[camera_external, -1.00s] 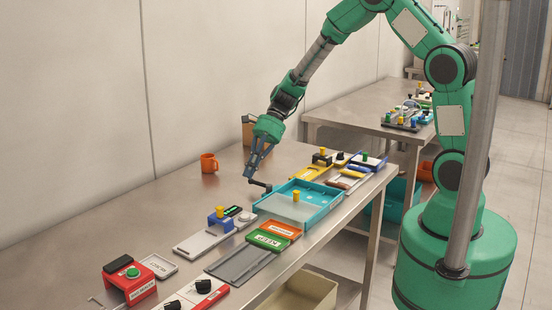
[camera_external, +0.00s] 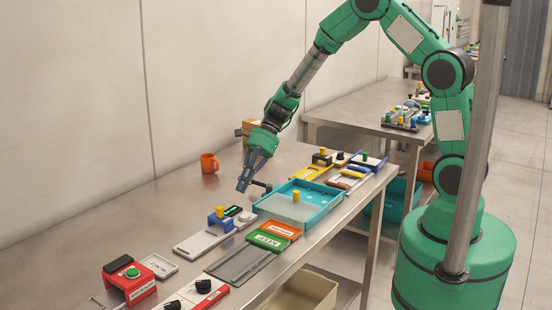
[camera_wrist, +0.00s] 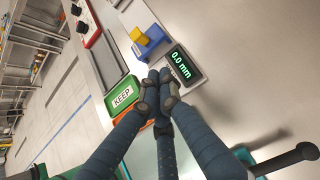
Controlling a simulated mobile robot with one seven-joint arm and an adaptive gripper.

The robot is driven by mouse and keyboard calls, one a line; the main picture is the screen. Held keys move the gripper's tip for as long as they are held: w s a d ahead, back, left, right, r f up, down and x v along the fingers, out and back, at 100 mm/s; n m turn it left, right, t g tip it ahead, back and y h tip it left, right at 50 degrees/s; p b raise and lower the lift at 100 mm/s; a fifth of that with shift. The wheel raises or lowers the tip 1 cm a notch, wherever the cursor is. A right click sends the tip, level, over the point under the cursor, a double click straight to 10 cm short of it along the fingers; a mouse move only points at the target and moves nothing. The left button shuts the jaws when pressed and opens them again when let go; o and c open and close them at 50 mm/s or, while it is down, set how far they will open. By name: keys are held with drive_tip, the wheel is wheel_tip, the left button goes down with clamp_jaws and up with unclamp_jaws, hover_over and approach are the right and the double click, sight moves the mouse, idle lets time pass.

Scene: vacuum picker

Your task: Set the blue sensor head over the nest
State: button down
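The blue sensor head (camera_external: 216,219) with a yellow knob (camera_external: 217,211) sits on a grey slide plate (camera_external: 199,241) on the bench. In the wrist view the blue head (camera_wrist: 150,42) is beyond the fingertips, beside a display (camera_wrist: 182,66) reading 0.0 mm. My gripper (camera_external: 242,187) is above the bench, apart from the head, to its upper right. In the wrist view my gripper's (camera_wrist: 160,88) three fingers come together at the tips, with nothing visible between them.
A teal tray (camera_external: 322,209) with a clear lid and a black handle (camera_external: 262,184) stands right of my gripper. Green KEEP (camera_external: 268,241) and orange (camera_external: 280,229) bins lie in front. An orange mug (camera_external: 209,163) stands behind; the bench around it is clear.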

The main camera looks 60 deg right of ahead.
sight(220, 219)
drive_tip(key=b+x, duration=0.1)
drive_tip(key=x, duration=0.3)
drive_tip(key=shift+a+f, duration=0.25)
drive_tip(key=shift+f, duration=0.05)
drive_tip(key=a, duration=0.3)
drive_tip(key=shift+b, duration=0.4)
drive_tip(key=shift+a, duration=0.6)
drive_tip(key=shift+a, duration=0.1)
drive_tip(key=a+p, duration=0.2)
drive_tip(key=a, duration=0.9)
drive_tip(key=shift+d, duration=0.15)
